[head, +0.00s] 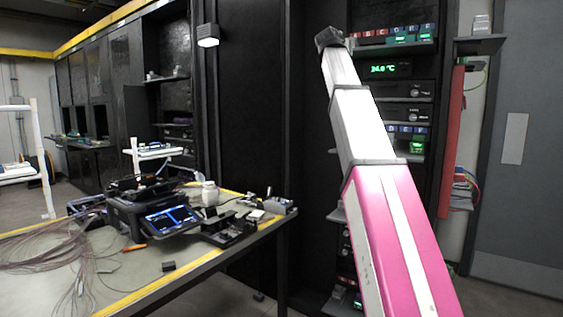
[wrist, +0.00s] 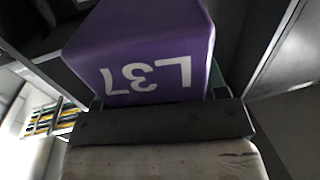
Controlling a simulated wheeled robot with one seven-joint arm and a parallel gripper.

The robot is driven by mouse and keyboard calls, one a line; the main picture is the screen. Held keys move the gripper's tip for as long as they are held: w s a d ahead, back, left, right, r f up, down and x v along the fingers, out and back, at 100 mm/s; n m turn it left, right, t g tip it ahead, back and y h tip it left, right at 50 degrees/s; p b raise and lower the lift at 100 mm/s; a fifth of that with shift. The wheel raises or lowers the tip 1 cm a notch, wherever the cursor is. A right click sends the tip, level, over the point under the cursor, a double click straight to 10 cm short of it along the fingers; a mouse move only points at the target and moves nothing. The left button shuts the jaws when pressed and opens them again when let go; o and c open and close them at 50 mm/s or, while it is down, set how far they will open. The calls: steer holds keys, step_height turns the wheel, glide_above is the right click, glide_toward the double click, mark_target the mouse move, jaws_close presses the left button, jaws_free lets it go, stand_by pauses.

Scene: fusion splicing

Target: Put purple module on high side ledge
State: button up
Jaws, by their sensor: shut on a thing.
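The purple module (wrist: 150,45) fills the upper middle of the wrist view, with white "L37" lettering upside down. My gripper (wrist: 165,122) is shut on it. In the head view my arm reaches up in front of the rack, and the dark end of the arm (head: 330,39) is level with the rack's upper shelves. The module is not discernible in the head view. A small high side ledge (head: 470,46) stands out to the right of the rack, to the right of the arm's end. A small grey-white object (head: 481,24) sits on it.
The rack (head: 405,72) holds shelves of coloured modules and a lit temperature display. A red vertical panel (head: 451,140) is below the ledge, beside a grey door (head: 525,150). At left, a workbench (head: 200,265) carries a splicer (head: 150,215) and loose fibres.

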steer(key=w+a+f+n+t+y, duration=0.1)
steer(key=w+a+f+n+y, duration=0.15)
steer(key=f, duration=1.15)
steer(key=w+a+f+n+t+y, duration=0.1)
steer(key=w+f+y, duration=0.15)
steer(key=f, duration=1.15)
steer(key=s+f+n+y, duration=0.1)
steer(key=s+f, duration=0.2)
steer(key=f, duration=0.8)
steer(key=s+f+y, duration=0.1)
steer(key=s+f, duration=0.2)
steer(key=f, duration=0.8)
steer(key=shift+a+f+n+y, duration=0.15)
steer(key=shift+n+y, duration=0.2)
steer(key=shift+y, duration=0.05)
